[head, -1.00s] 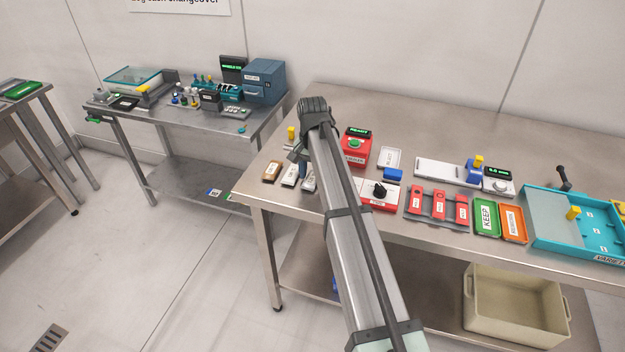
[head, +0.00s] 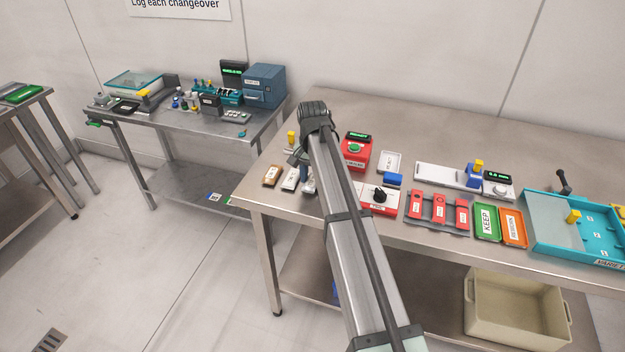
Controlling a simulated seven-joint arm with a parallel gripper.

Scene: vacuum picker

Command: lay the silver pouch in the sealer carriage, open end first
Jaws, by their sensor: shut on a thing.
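The silver pouch (head: 309,187) is at the right end of a short row of pouches near the table's front left corner, mostly hidden by my arm. My gripper (head: 305,180) points down over it and is shut on it; the fingertips are small and partly hidden. I cannot tell whether the pouch is clear of the table. The red sealer (head: 356,154), with a green button and a lit display, stands to the right behind my arm. Its carriage cannot be made out and may be hidden by the arm.
A brown pouch (head: 271,175) and a white pouch (head: 291,179) lie left of my gripper. A yellow-topped item (head: 291,139) stands behind. A white box with a black knob (head: 380,199) and a red-block rack (head: 438,212) are right of my arm.

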